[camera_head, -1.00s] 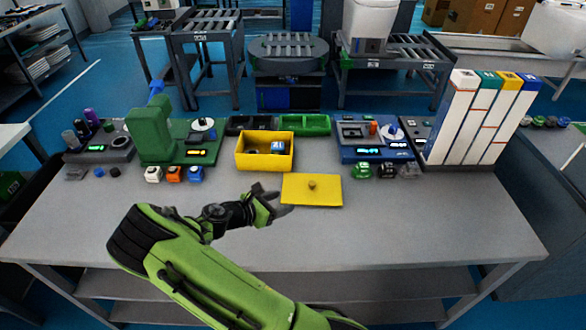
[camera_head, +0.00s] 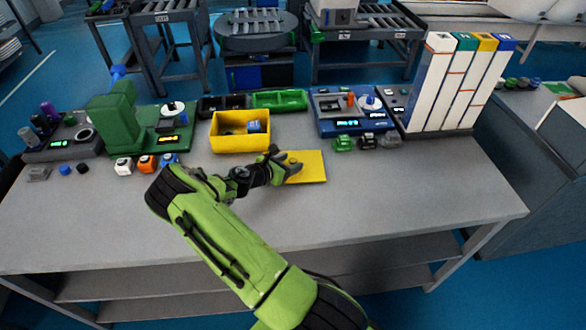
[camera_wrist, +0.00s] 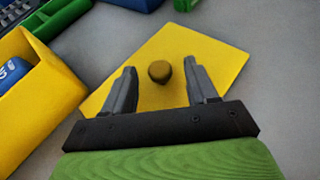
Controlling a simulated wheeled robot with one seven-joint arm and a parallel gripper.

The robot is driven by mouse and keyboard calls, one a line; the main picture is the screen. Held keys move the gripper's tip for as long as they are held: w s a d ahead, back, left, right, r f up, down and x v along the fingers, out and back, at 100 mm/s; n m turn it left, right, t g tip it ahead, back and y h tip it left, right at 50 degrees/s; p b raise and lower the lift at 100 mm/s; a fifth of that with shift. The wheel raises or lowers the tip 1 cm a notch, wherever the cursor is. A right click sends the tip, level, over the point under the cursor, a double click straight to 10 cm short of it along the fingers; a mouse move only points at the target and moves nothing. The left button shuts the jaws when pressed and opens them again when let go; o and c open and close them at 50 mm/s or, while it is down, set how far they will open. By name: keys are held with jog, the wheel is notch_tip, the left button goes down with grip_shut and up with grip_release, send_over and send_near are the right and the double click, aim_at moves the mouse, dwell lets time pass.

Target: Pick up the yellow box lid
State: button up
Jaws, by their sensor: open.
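The yellow box lid (camera_head: 313,168) lies flat on the grey table, just right of and in front of the open yellow box (camera_head: 226,144). In the wrist view the lid (camera_wrist: 205,50) has a small round brown-yellow knob (camera_wrist: 159,71) near its middle. My gripper (camera_head: 285,163) is over the lid's left part in the head view. In the wrist view my gripper (camera_wrist: 160,80) is open, with one finger on each side of the knob. Nothing is held. I cannot tell whether the fingers touch the lid. The gripper partly covers the lid in the head view.
The yellow box holds a blue item (camera_wrist: 12,72). A green tray (camera_head: 280,100), a blue device (camera_head: 345,112) and a green machine (camera_head: 120,120) stand along the back. Small green and black blocks sit behind the lid. The table's front right is clear.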

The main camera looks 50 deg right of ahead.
jog(key=shift+d+f, duration=0.2)
jog(key=shift+d, duration=0.2)
jog(key=shift+r, duration=0.1)
grip_shut()
